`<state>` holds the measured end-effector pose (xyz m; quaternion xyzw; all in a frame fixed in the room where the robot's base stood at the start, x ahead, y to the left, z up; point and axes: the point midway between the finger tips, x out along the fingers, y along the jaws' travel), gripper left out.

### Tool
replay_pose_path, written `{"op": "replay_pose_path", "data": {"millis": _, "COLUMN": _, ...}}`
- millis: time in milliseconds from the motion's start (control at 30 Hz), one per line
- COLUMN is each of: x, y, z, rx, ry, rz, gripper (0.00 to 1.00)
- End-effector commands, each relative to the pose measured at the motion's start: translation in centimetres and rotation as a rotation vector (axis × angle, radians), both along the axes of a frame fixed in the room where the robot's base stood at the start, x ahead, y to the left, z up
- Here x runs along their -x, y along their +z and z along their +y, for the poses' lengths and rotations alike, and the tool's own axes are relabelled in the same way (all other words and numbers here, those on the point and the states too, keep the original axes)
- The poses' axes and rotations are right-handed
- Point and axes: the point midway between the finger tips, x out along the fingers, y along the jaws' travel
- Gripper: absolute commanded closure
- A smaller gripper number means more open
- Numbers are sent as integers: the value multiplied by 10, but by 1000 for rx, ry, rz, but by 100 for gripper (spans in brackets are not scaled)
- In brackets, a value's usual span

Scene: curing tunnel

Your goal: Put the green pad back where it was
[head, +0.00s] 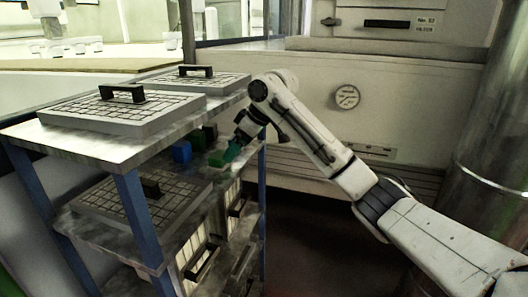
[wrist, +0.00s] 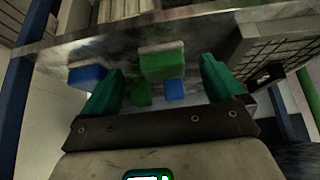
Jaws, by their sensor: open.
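A bright green pad (head: 217,158) lies on the middle shelf near its right edge in the head view, and a darker green block (head: 209,132) stands farther back. The wrist view shows a larger green pad (wrist: 162,62) and a smaller green one (wrist: 140,93). I cannot tell which one the task names. My gripper (head: 232,150) is at the shelf's right side, close to the bright green pad. In the wrist view my gripper (wrist: 159,87) is open, with its teal fingers apart. The green pads show between the fingers, with no visible grip on either.
A blue block (head: 182,151) stands left of the green pad; the wrist view shows two blue blocks, one left (wrist: 87,75) and one between the fingers (wrist: 174,90). A gridded tray (head: 145,207) occupies the middle shelf's left. The top shelf (head: 70,140) hangs above; a blue post (head: 262,210) is nearby.

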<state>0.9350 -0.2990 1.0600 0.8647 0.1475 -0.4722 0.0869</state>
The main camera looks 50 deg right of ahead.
Motion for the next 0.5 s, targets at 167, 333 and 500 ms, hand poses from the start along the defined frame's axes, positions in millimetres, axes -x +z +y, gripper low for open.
{"op": "replay_pose_path", "data": {"millis": 167, "x": 38, "y": -1, "z": -13, "rx": 0, "ry": -1, "rz": -4, "gripper": 5}}
{"op": "replay_pose_path", "data": {"millis": 333, "x": 64, "y": 0, "z": -21, "rx": 1, "ry": 0, "rz": -3, "gripper": 5}}
{"op": "replay_pose_path", "data": {"millis": 500, "x": 78, "y": 0, "z": -26, "rx": 1, "ry": 0, "rz": -1, "gripper": 5}}
